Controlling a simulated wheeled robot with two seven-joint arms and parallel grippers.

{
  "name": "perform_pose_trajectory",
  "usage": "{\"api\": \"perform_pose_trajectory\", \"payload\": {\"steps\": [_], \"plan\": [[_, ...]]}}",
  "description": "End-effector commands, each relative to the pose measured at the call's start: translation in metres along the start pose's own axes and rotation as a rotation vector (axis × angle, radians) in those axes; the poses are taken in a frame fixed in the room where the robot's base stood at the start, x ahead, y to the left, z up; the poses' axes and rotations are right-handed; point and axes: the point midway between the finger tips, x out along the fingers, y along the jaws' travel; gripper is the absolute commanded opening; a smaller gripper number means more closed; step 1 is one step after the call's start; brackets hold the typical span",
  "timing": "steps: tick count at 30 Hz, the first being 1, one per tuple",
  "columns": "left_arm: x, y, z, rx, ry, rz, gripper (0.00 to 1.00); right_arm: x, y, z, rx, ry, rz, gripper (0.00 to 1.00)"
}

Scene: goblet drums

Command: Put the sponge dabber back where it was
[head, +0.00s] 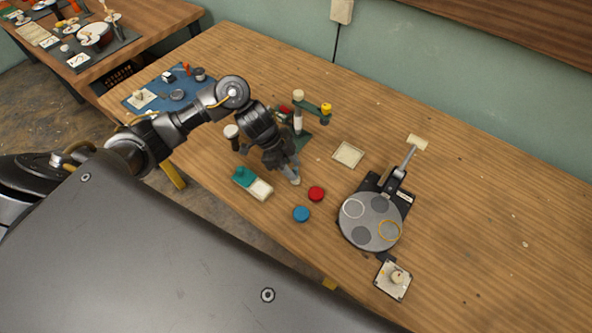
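I cannot tell for sure which piece is the sponge dabber. A small cream knobbed piece (397,277) stands on a pale square plate (388,288) at the lower right, below the round grey turntable. My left gripper (294,180) points down over the middle of the table, between the teal-and-white block (252,183) and the red disc (316,194). Its fingertips are small and partly hidden, so I cannot tell what is between them. My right gripper is not in view.
The grey turntable (372,234) carries white and yellow rings. A blue disc (301,214) lies near the front. A cream square pad (347,154) lies bare. A green stand (299,112) with a yellow knob is behind my gripper. The table's right side is clear.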

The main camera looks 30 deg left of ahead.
Motion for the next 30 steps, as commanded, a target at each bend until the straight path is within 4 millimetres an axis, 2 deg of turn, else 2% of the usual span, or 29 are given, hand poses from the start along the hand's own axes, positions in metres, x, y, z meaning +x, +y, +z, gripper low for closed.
{"api": "perform_pose_trajectory", "payload": {"steps": [1,6,12,18,30], "plan": [[-0.015,-0.002,0.0,0.005,-0.002,-0.006,0.38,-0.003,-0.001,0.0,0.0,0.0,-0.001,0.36],[-0.05,-0.002,0.0,0.004,-0.003,-0.005,0.38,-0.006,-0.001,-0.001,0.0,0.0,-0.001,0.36],[-0.078,-0.001,0.0,0.002,-0.001,-0.002,0.38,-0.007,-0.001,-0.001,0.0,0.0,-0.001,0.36],[-0.088,0.0,0.0,0.001,0.0,0.001,0.38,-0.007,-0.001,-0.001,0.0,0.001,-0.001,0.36],[-0.088,0.0,0.0,0.001,0.0,0.001,0.38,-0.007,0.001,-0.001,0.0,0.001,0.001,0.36]]}}
